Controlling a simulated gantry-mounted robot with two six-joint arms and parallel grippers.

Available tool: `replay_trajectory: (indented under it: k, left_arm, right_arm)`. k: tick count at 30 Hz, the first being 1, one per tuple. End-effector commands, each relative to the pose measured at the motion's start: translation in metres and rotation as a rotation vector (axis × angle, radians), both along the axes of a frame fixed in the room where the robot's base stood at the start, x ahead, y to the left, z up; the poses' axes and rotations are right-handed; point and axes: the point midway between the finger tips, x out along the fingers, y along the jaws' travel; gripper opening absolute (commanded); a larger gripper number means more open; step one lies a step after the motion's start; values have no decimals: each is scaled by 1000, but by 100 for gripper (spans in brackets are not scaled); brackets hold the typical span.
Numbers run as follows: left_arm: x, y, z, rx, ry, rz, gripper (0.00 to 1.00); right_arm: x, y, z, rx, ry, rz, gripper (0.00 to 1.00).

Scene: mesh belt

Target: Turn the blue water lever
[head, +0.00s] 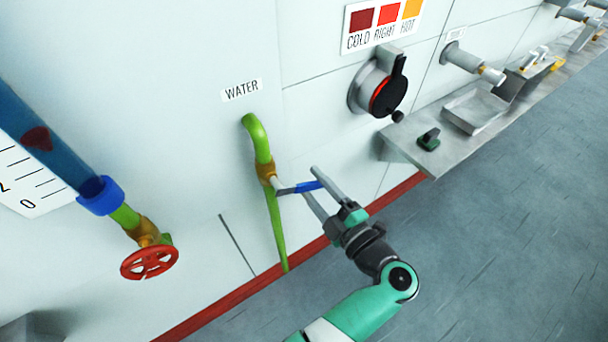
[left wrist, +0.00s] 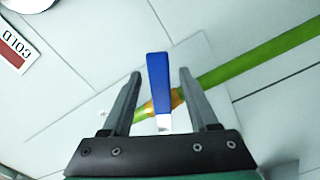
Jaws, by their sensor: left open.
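The blue water lever (head: 308,187) sticks out to the right from a brass valve (head: 266,172) on the green pipe (head: 256,138), below the WATER label (head: 241,90). My left gripper (head: 309,183) is open, with one finger on each side of the lever in the head view. In the left wrist view the blue lever (left wrist: 158,82) stands between the two open fingers (left wrist: 160,75), with a gap on both sides. The brass valve (left wrist: 176,98) shows behind it. My right gripper is in neither view.
A red handwheel (head: 149,263) sits below a blue tube (head: 55,140) at the left. A black knob (head: 388,95) is on the wall above right. A metal shelf (head: 412,150) with a green-black item (head: 429,140) runs right. The floor (head: 500,230) is clear.

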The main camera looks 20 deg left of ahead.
Motion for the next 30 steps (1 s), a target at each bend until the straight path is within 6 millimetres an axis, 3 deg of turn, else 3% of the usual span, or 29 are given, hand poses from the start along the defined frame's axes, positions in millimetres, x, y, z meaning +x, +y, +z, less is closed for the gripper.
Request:
replay_trajectory:
  k: [6,16,26,30]
  left_arm:
    - [19,28,-2,-1,-1,1,60]
    - [23,33,0,0,-1,-1,60]
    - [23,32,0,0,-1,-1,1]
    - [22,32,0,0,-1,-1,0]
  right_arm:
    - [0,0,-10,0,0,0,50]
    - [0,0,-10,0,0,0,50]
    - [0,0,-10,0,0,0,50]
    - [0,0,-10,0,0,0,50]
